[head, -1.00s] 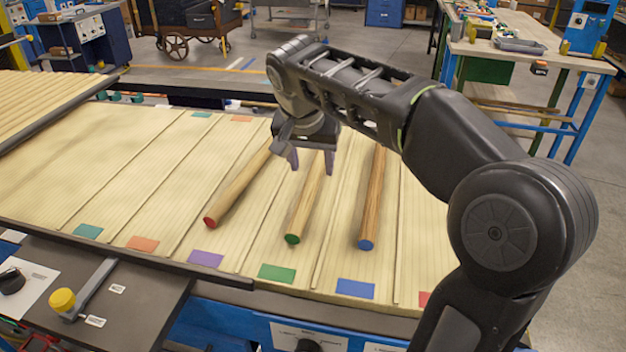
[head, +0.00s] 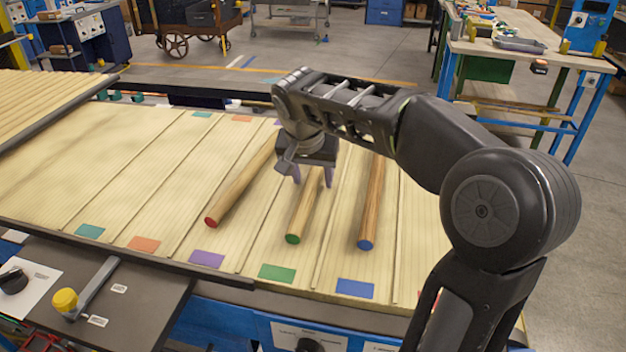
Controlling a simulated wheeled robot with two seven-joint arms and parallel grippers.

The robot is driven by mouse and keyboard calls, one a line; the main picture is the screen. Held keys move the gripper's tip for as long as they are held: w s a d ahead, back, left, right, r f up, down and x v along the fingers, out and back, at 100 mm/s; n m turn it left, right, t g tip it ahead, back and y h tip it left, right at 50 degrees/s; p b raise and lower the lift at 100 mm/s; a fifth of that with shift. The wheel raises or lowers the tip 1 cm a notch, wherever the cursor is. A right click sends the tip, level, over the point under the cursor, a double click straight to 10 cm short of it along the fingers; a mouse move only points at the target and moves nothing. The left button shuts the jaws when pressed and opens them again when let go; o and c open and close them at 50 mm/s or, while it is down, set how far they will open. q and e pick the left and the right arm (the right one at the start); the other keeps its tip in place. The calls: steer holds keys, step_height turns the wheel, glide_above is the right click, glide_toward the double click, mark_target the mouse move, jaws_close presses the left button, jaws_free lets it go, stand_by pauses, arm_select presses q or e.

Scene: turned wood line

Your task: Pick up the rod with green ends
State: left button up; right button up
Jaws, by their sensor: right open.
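The rod with green ends (head: 304,213) lies on the slatted wooden table (head: 140,195), between two other rods. Its near green end points toward the front edge; its far part is hidden behind my right gripper. My right gripper (head: 313,180) is open, pointing down over the rod's middle, with its fingertips close to the rod. I cannot tell whether the fingers touch it. My left gripper is not in view.
A rod with a red end (head: 238,191) lies to the left and a rod with a blue end (head: 371,205) to the right. Colored patches, such as a green one (head: 277,272), mark the lanes. A dark panel with a yellow knob (head: 65,300) is at the front left.

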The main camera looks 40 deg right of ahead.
steer(key=shift+c, duration=0.2)
jaws_close()
stand_by(0.5)
